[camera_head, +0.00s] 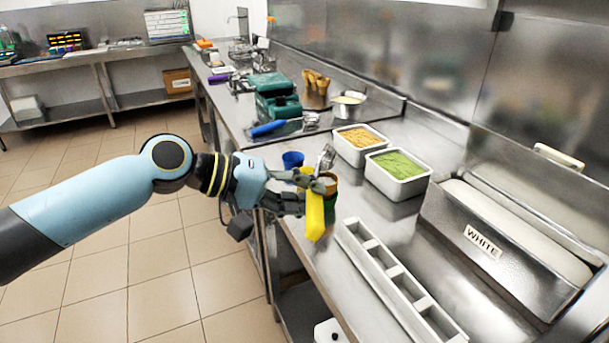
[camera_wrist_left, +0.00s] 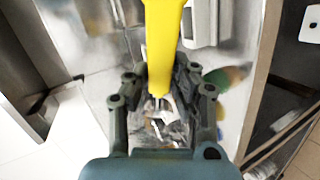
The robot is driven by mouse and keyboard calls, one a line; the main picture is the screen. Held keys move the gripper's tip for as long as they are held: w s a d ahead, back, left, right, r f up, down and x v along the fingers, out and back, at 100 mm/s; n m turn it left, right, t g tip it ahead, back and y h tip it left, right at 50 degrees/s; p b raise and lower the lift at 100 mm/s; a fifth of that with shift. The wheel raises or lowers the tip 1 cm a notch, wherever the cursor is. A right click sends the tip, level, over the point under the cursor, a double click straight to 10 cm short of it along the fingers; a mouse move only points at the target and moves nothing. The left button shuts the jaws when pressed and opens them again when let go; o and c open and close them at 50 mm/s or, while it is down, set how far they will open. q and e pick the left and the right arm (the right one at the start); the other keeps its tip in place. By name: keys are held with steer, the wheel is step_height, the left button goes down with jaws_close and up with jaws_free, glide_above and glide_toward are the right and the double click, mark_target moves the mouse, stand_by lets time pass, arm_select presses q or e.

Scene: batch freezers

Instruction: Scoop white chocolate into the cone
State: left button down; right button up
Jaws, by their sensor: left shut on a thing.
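My left gripper (camera_head: 318,190) is shut on the yellow handle (camera_head: 315,216) of a scoop, above the front edge of the steel counter. The handle also shows in the left wrist view (camera_wrist_left: 163,45), running between the fingers (camera_wrist_left: 160,92). A metal scoop head (camera_head: 326,157) shows just beyond the fingers. A steel bin with a long pale lid and a label reading WHITE (camera_head: 484,241) stands at the right; its inside is hidden. Several brown cones (camera_head: 316,86) stand at the back of the counter. My right gripper is not in view.
An empty white holder with square openings (camera_head: 352,237) lies near the counter's front edge. Tubs of orange (camera_head: 360,136) and green (camera_head: 399,164) food stand behind it. A blue cup (camera_head: 292,159) is beside the gripper. A green object, partly hidden, is behind the handle.

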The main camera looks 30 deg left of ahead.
arm_select(q)
steer(key=g+y+p, duration=0.1)
steer(key=p, duration=0.2)
steer(key=r+g+y+p, duration=0.1)
steer(key=p, duration=0.1)
steer(key=d+r+y+p, duration=0.1)
steer(key=p, duration=0.2)
steer(key=shift+w+d+r+m+g+y+p, duration=0.1)
steer(key=shift+w+m+g+y+p, duration=0.2)
steer(key=shift+w+m+g+p, duration=0.1)
steer(key=shift+w+d+r+g+y+p, duration=0.1)
steer(key=shift+d+g+y+p, duration=0.3)
steer(key=shift+g+y, duration=0.4)
steer(key=shift+w+d+m+y, duration=0.15)
steer(key=shift+m+y, duration=0.15)
steer(key=shift+y, duration=0.3)
steer(key=g+y, duration=0.1)
steer(key=r+y, duration=0.1)
steer(key=r+g+y, duration=0.1)
steer(key=shift+w+d+r+m+g+y, duration=0.2)
steer(key=shift+w+d+m+g+y, duration=0.1)
steer(key=shift+d+y, duration=0.1)
